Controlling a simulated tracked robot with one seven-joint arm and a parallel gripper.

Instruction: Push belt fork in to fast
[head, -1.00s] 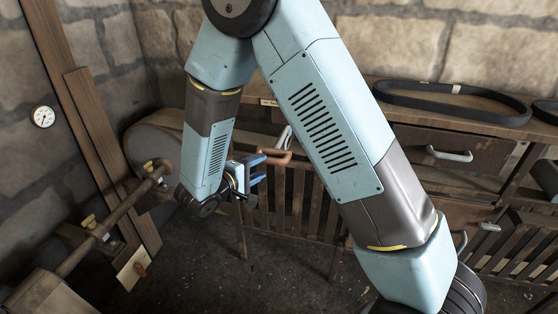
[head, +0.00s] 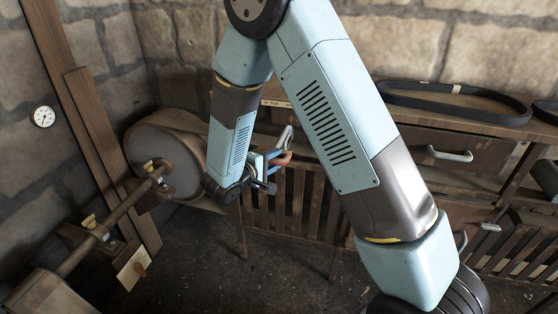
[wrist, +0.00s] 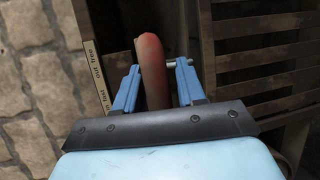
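The belt fork's handle is a rounded red-brown grip (wrist: 153,72) lying between the two blue fingers of my gripper (wrist: 156,80) in the wrist view. The fingers are apart, with a visible gap on the right side of the grip; contact on the left is unclear. In the head view, my gripper (head: 270,160) is at the red grip (head: 285,158), which is partly hidden by the fingers. A pale metal lever (head: 286,138) shows just above it. A label strip (wrist: 97,78) reading "in fast" and "out free" stands left of the grip.
A large round drum (head: 165,160) stands left of my forearm, beside a rusty shaft (head: 125,203) with brass fittings. A wooden bench (head: 470,122) bears a black belt (head: 455,98). A slatted wooden guard (head: 300,205) stands below the gripper. The floor in front is open.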

